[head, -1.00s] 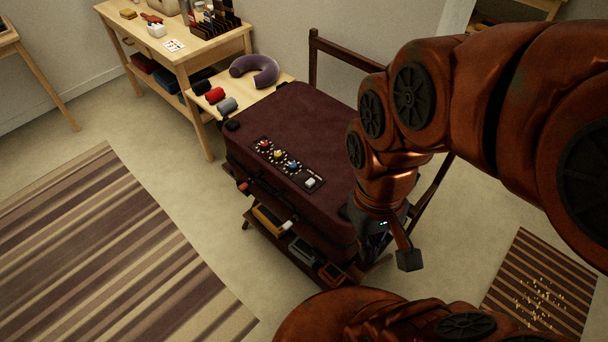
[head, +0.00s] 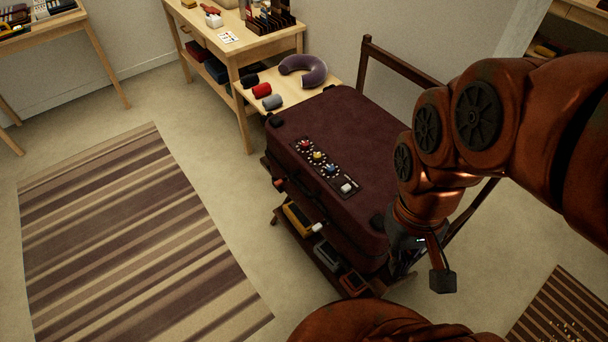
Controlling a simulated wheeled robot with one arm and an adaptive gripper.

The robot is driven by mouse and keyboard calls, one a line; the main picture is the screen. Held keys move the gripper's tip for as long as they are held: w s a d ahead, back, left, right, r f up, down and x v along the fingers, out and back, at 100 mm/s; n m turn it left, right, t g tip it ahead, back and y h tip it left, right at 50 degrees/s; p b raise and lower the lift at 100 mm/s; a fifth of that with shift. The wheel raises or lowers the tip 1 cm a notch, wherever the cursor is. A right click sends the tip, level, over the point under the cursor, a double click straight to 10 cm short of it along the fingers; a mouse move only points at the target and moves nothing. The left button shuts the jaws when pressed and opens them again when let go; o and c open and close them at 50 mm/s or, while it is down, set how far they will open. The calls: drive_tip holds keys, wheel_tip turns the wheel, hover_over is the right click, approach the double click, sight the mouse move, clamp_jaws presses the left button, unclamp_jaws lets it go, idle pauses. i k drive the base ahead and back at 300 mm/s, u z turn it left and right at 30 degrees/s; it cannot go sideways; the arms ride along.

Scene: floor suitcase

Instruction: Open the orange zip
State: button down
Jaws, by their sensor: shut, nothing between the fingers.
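A maroon suitcase (head: 345,135) lies flat on a dark wooden rack. Its top has a panel with red, yellow and blue knobs (head: 318,156) and a white switch (head: 347,188). A small orange-red piece (head: 280,184) shows at the left end of its front side. I cannot tell whether this is the orange zip's pull, and the zip line is not clear. My gripper (head: 402,268) is at the suitcase's right end, below its top, shut and empty. My own wrist mostly hides it, and I cannot tell whether it touches the case.
Yellow (head: 300,218), grey (head: 326,256) and orange (head: 354,284) items sit low on the rack (head: 278,216). Behind, a side table holds a purple neck pillow (head: 303,70) and small rolls. A striped rug (head: 140,235) leaves open floor at left.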

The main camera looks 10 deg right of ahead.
sight(279, 182)
drive_tip(key=u, duration=0.5)
drive_tip(key=k, duration=1.05)
drive_tip(key=z, duration=0.45)
drive_tip(key=i, duration=0.6)
drive_tip(key=z, duration=0.05)
